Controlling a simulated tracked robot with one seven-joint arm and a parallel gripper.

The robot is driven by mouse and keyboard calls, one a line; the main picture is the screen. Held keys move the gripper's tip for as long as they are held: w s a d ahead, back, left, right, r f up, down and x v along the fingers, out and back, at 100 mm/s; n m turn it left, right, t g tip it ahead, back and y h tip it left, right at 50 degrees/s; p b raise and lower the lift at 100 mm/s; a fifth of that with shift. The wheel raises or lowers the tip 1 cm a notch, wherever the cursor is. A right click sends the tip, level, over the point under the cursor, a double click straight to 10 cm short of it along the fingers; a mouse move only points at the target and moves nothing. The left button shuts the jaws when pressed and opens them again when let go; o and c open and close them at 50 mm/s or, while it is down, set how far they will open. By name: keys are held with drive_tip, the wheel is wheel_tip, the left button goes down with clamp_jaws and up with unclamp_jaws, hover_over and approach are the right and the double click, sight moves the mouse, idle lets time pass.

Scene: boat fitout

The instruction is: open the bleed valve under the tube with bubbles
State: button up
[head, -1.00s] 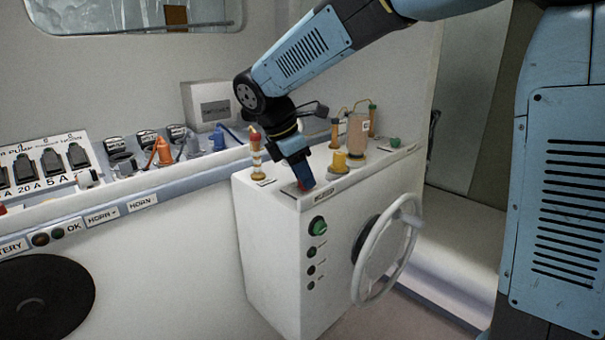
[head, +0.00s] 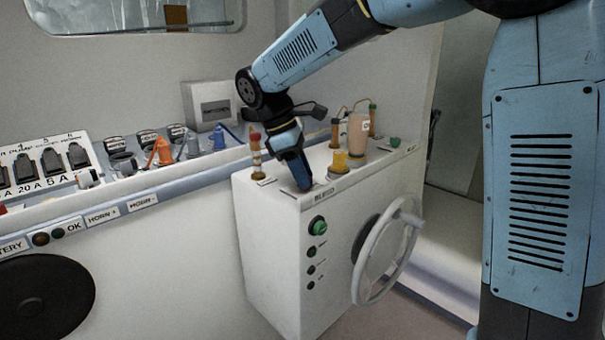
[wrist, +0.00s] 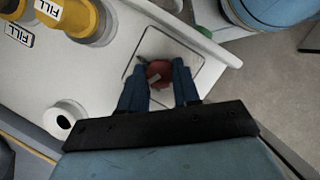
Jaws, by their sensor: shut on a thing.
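My gripper (head: 303,186) points down at the top of the white console, at its near left part, beside a label that seems to read BLEED (head: 326,195). In the wrist view the two blue fingers (wrist: 159,88) are shut on a small red valve knob (wrist: 159,72), one on each side. The knob sits on a square plate (wrist: 165,50) outlined on the console top. Its lower part is hidden by the fingers. I cannot make out bubbles in any tube.
A switch panel (head: 45,165) lies left.

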drive_tip(key=m, duration=0.2)
drive_tip(key=m+g, duration=0.1)
drive_tip(key=m, duration=0.1)
drive_tip(key=m+g+y, duration=0.1)
drive_tip(key=m, duration=0.1)
drive_tip(key=shift+w+m, duration=0.25)
drive_tip(key=shift+m, duration=0.05)
drive_tip(key=m+y, duration=0.1)
drive_tip(key=m, duration=0.2)
drive_tip(key=m+g+y, duration=0.1)
drive_tip(key=m, duration=0.1)
drive_tip(key=shift+w+d+m+g, duration=0.1)
drive_tip(key=shift+d+m+g, duration=0.05)
drive_tip(key=shift+m+g, duration=0.2)
drive_tip(key=shift+m, duration=0.25)
drive_tip(key=o, duration=1.1)
drive_tip(key=shift+c, duration=0.2)
drive_tip(key=shift+r, duration=0.1)
drive_tip(key=v, duration=1.3)
drive_tip(key=shift+w+r, duration=0.2)
